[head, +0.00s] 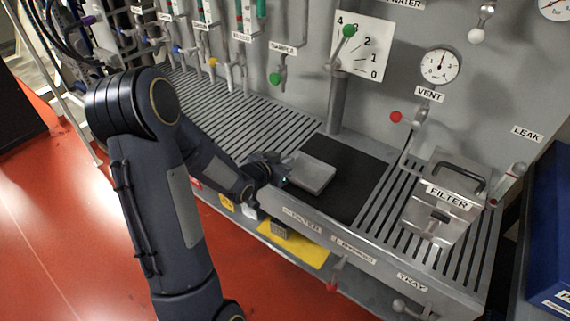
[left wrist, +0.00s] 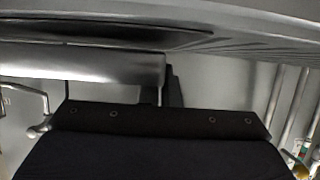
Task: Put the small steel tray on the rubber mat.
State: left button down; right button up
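The small steel tray (head: 312,174) is a flat grey rectangle. In the head view it shows over the left part of the black rubber mat (head: 350,183); whether it touches the mat is hard to tell. My left gripper (head: 283,170) is at the tray's left edge and looks shut on it, with the fingertips mostly hidden. In the left wrist view, the dark gripper body fills the bottom, a dark finger (left wrist: 173,86) shows near the middle, and grey metal lies close ahead. My right gripper is not in view.
The mat lies on a slotted steel bench (head: 235,108). A steel filter box (head: 440,205) with a black handle stands to the right. A sampling pipe (head: 337,105) rises behind the mat. Valves and a gauge (head: 440,66) are on the back panel. The mat's right part is clear.

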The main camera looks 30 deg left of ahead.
pick_arm(q)
jog(key=shift+f, duration=0.35)
jog(key=shift+f, duration=0.15)
jog(key=c, duration=1.7)
grip_release()
